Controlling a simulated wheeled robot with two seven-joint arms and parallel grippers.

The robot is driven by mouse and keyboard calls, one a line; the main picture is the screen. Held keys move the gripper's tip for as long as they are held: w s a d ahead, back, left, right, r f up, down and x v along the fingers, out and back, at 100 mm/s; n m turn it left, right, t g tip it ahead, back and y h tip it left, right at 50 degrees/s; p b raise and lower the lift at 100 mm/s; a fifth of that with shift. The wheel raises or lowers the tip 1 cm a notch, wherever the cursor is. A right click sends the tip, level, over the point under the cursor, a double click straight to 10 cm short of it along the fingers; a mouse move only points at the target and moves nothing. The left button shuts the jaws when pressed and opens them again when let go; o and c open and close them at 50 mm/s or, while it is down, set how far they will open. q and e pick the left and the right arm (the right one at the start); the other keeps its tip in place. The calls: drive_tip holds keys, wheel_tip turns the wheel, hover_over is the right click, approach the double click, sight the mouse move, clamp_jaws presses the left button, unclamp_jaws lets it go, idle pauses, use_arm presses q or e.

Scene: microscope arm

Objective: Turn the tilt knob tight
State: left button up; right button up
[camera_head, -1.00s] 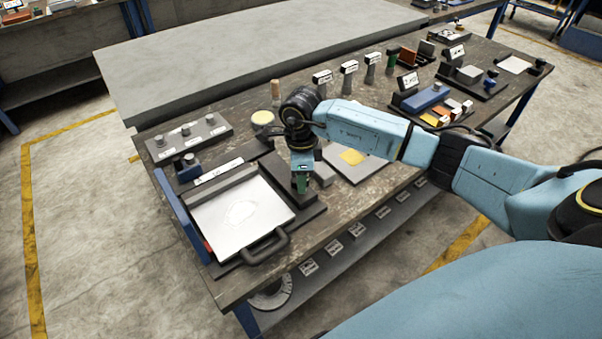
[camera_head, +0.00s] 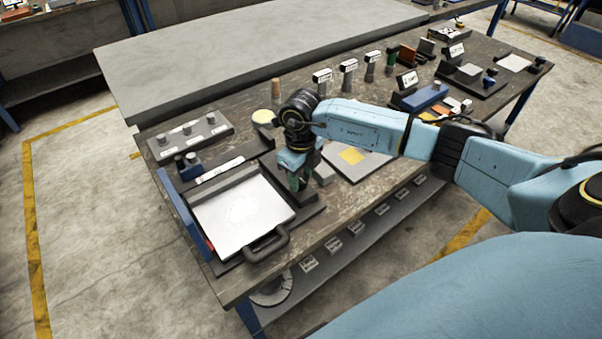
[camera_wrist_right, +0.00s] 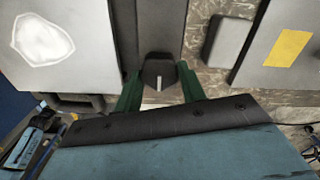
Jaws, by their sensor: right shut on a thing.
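The tilt knob (camera_wrist_right: 158,70) is a dark knob with a short white mark, on a long dark base (camera_wrist_right: 146,25) in the right wrist view. My right gripper (camera_wrist_right: 160,82) has its green fingers on either side of the knob, shut on it. In the head view my right gripper (camera_head: 298,184) points down over the dark base beside the white plate, and it hides the knob there. My left gripper is in neither view.
The white plate (camera_head: 235,208) with a black handle (camera_head: 267,245) lies left of the gripper. A small grey block (camera_head: 325,174) and a grey board with a yellow square (camera_head: 352,155) lie close on the right. A grey block with several knobs (camera_head: 190,137) stands at back left.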

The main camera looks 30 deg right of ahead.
sight(301, 178)
drive_tip(key=shift+r, duration=0.1)
idle(0.4)
drive_tip(key=o, duration=1)
wheel_tip(301, 178, up, 13)
drive_tip(key=shift+r, duration=0.15)
